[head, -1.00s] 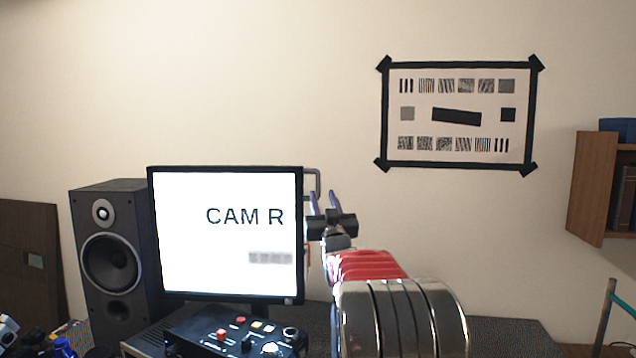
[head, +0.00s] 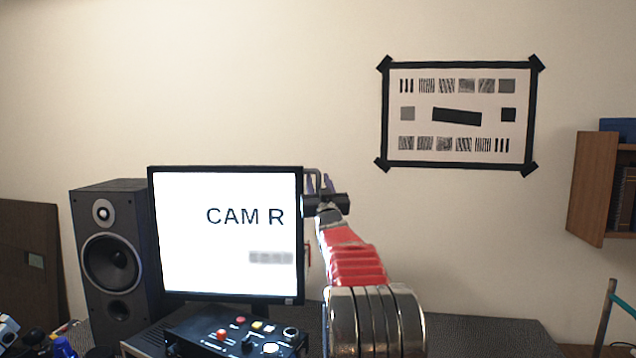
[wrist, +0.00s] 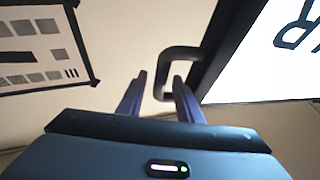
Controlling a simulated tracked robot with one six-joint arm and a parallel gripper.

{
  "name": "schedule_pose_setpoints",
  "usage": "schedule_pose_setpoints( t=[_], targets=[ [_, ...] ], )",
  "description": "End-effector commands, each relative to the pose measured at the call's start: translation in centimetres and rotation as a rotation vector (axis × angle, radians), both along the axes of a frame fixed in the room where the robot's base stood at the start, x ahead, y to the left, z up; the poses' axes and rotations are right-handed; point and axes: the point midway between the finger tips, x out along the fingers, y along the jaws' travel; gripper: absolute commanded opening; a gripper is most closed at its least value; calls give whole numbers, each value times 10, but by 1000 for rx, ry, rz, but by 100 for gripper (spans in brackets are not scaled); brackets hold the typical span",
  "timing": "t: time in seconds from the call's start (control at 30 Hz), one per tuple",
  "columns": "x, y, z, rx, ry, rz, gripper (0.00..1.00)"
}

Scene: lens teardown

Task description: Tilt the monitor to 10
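The monitor (head: 200,260) stands upright at left of centre in the head view, its lit screen reading "CAM R". A grey bent handle (head: 315,171) sticks out at its upper right edge; the handle also shows in the wrist view (wrist: 181,53). My gripper (head: 319,182) is just right of the monitor's edge, at the handle. In the wrist view my gripper (wrist: 160,80) has its two purple fingers apart, with part of the handle showing in the gap between them. I cannot tell whether the fingers touch it. No tilt scale is readable.
A black control box (head: 235,335) with coloured buttons sits in front of the monitor. A speaker (head: 110,265) stands left of it. A test chart (head: 458,115) hangs on the wall. The bench right of my arm (head: 485,335) looks clear.

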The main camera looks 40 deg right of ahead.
Motion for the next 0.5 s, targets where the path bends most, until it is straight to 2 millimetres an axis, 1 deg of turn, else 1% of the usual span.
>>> schedule_pose_setpoints(
  t=[0.13,0.43,0.5],
  targets=[
    [4,-2,2,-1,-1,0,33],
    [4,-3,3,0,-1,-1,33],
    [4,-3,3,0,-1,-1,28]
  ],
)
